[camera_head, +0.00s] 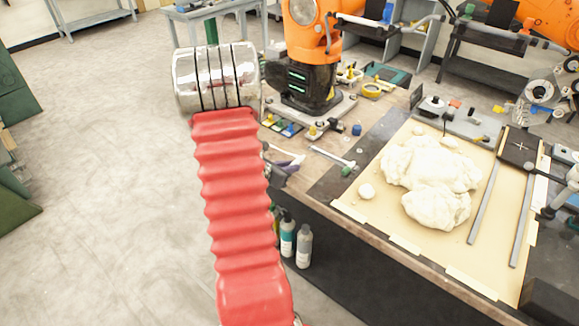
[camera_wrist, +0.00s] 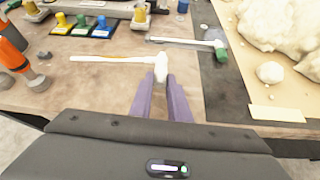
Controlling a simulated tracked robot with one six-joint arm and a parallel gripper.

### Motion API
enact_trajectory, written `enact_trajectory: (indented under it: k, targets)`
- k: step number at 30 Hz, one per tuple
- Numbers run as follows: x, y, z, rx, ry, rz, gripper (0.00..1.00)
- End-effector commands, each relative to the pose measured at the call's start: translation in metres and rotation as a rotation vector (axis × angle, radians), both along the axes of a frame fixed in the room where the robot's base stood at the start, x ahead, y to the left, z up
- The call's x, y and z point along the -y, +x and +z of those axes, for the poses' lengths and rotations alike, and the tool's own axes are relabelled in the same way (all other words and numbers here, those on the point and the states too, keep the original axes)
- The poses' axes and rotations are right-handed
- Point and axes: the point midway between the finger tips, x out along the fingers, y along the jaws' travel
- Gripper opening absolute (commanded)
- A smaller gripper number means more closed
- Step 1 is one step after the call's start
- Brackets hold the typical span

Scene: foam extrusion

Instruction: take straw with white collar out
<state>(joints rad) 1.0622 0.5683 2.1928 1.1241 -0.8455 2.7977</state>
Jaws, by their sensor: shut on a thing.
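My gripper is shut on the collar. In the head view my gripper (camera_head: 289,163) is small, at the bench's near left edge, partly hidden behind my red arm. I cannot tell whether the straw touches the bench.
A pale tool with a green end (camera_wrist: 219,48) lies right of the straw. Yellow, green and blue pieces (camera_head: 281,126) sit beyond it. An orange robot arm (camera_head: 312,40) stands behind.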

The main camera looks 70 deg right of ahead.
Motion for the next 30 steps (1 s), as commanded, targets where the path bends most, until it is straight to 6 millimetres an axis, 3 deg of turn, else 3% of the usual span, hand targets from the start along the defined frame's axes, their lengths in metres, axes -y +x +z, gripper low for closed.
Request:
enact_trajectory:
  k: [30]
  targets:
    - [0.000, 0.000, -0.018, 0.000, 0.000, 0.001, 0.00]
